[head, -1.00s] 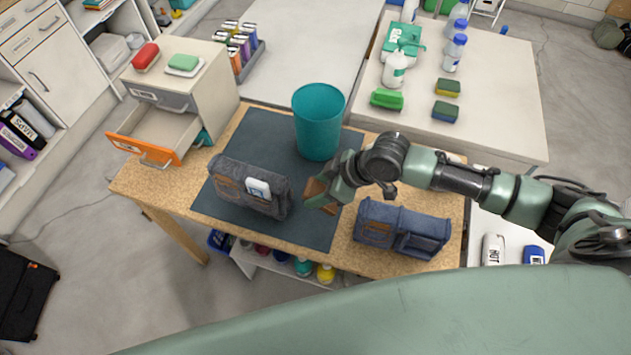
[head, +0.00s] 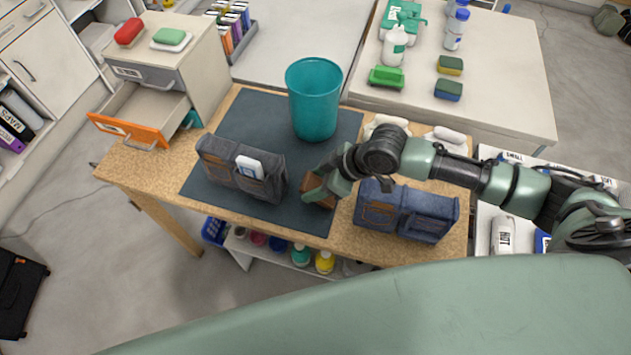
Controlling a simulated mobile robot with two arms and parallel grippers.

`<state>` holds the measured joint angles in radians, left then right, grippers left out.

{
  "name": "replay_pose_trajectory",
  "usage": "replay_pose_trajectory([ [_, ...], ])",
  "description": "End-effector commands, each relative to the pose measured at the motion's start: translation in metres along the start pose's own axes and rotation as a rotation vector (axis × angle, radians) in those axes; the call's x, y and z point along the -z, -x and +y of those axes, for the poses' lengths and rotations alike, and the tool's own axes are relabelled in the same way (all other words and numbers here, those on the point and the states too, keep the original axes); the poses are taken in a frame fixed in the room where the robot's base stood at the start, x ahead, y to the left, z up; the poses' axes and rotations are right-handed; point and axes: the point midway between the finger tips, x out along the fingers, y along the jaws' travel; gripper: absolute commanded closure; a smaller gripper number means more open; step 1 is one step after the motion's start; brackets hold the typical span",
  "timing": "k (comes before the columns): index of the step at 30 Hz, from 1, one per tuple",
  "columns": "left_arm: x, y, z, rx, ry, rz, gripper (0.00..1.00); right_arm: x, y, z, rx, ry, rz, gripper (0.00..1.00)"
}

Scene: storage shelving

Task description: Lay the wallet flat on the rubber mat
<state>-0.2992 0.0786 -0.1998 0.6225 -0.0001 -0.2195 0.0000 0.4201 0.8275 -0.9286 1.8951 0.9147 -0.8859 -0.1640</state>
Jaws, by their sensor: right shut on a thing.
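The brown wallet (head: 320,190) is held in my right gripper (head: 318,188), partly hidden by the fingers. It looks tilted, over the right front part of the dark rubber mat (head: 257,115). I cannot tell whether it touches the mat. The mat lies on the wooden table, with a teal bin (head: 314,100) on its back right and a grey pocketed organizer (head: 225,175) on its front left. My left gripper is not in view.
A blue denim organizer (head: 420,215) stands right of the mat, close to my right gripper. White rolled items (head: 446,138) lie behind my arm. An orange-fronted drawer (head: 128,130) stands open at the left. The mat between bin and grey organizer is bare.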

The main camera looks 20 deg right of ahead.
Motion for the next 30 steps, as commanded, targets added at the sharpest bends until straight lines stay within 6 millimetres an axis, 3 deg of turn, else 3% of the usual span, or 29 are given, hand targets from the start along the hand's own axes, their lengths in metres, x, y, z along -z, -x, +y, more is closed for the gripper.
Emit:
replay_pose_trajectory([
  [3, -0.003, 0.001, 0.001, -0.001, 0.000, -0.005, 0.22, 0.001, 0.001, 0.000, -0.001, 0.000, 0.001, 1.00],
  [4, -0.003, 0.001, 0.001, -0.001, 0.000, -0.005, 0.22, 0.001, 0.001, 0.000, -0.001, 0.000, 0.001, 0.41],
  [6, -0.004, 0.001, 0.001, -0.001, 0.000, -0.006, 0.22, 0.001, 0.001, 0.000, -0.001, 0.000, 0.001, 0.21],
  [17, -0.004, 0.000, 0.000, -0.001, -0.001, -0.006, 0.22, 0.000, 0.003, 0.001, -0.001, 0.000, 0.000, 0.21],
  [30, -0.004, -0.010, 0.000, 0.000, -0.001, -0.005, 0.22, -0.001, 0.067, 0.001, -0.002, 0.000, -0.001, 0.21],
])
